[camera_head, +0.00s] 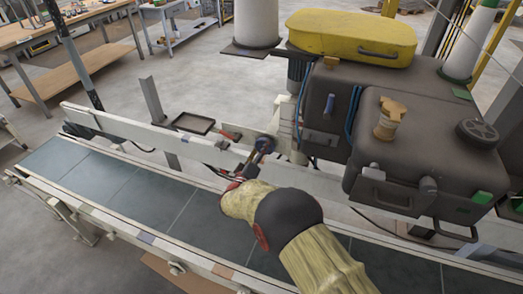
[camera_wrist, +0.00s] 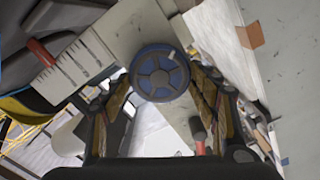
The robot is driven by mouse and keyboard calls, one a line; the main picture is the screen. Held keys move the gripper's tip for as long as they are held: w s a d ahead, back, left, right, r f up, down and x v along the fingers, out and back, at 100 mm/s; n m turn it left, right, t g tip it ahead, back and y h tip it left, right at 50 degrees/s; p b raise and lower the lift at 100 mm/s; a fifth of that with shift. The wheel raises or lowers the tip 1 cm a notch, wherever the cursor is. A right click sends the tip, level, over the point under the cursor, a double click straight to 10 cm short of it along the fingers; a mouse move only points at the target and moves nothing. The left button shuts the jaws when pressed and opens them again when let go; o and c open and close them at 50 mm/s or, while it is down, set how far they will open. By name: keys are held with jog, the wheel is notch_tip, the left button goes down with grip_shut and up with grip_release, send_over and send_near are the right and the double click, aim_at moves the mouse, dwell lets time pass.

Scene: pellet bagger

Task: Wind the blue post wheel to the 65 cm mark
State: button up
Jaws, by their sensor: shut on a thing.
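The blue post wheel (camera_head: 265,144) is mounted beside the conveyor's rear rail, below the dark machine. In the wrist view the blue wheel (camera_wrist: 160,72) faces me, with a pale mark on its upper right rim. My gripper (camera_head: 252,164) reaches it from the front. In the wrist view my gripper (camera_wrist: 160,82) has a finger on each side of the wheel and is shut on it. A pale scale plate (camera_wrist: 78,62) with dark tick marks is left of the wheel, with a red pointer (camera_wrist: 42,52) at its left end. Its numbers are too small to read.
The conveyor belt (camera_head: 110,190) runs beneath my arm. The dark machine (camera_head: 400,140) with a yellow lid (camera_head: 350,38) stands close on the right. A black tray (camera_head: 193,123) is behind the rear rail. A red-tipped part (camera_wrist: 198,135) sits near my right finger in the wrist view.

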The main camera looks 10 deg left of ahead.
jog(key=shift+f, duration=0.1)
jog(key=o, duration=1.2)
jog(key=shift+c, duration=0.2)
jog(key=shift+s, duration=0.1)
jog(key=s+a, duration=0.1)
jog(key=s, duration=1)
jog(key=shift+s+a, duration=0.3)
jog(key=shift+s, duration=0.05)
